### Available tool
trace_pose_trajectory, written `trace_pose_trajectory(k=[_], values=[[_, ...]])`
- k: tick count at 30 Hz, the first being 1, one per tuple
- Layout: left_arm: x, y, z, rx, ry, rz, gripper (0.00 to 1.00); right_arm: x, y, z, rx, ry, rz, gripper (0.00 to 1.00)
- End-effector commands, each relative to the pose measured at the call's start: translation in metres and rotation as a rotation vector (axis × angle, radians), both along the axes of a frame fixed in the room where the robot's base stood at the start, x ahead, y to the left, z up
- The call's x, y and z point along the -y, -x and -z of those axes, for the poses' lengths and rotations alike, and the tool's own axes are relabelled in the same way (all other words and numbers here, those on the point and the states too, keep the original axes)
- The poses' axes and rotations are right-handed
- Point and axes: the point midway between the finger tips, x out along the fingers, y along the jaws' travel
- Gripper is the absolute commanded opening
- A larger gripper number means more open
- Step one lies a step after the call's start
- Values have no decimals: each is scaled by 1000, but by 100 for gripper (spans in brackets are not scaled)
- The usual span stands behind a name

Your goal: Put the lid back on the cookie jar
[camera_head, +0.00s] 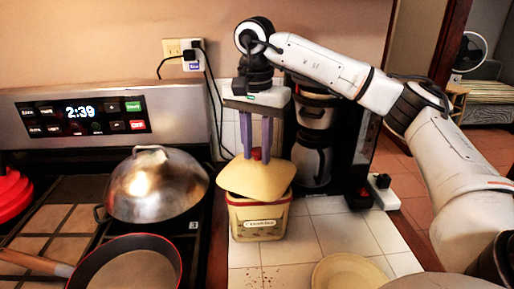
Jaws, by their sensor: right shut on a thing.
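The cookie jar (259,221) is a tan box with a label on its front. It stands on the white tiled counter, right of the stove. My right gripper (257,155) points down above the jar. Its fingers are shut on the lid (257,180), at the small red knob on top. The lid is yellow-tan and sits tilted over the jar's mouth, its left side jutting past the rim. It hides most of the opening, and I cannot tell how much of the lid touches the rim. My left gripper is not in view.
A coffee maker (366,140) stands right behind the jar. A yellow plate (348,272) lies at the front of the tiled counter (335,235). On the stove are a domed pot lid (155,186) and a frying pan (130,268). Crumbs lie before the jar.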

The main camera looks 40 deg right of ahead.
Motion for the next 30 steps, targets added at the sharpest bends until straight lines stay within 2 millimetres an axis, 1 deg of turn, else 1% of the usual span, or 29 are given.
trace_pose_trajectory(k=[11,12,14,15,16,22,25,26,30], values=[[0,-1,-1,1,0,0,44,0,0,0,2,0,0,0],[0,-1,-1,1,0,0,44,0,0,0,2,0,0,27],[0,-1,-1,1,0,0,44,0,0,0,2,0,0,38],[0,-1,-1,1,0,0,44,0,0,0,2,-1,0,44],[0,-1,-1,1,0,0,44,0,0,0,2,-1,0,48],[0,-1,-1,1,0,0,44,0,0,0,1,0,0,48],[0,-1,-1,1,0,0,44,0,0,1,-1,0,0,64],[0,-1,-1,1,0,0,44,0,0,1,-1,0,0,66],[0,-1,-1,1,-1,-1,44,0,0,1,-1,0,0,66]])
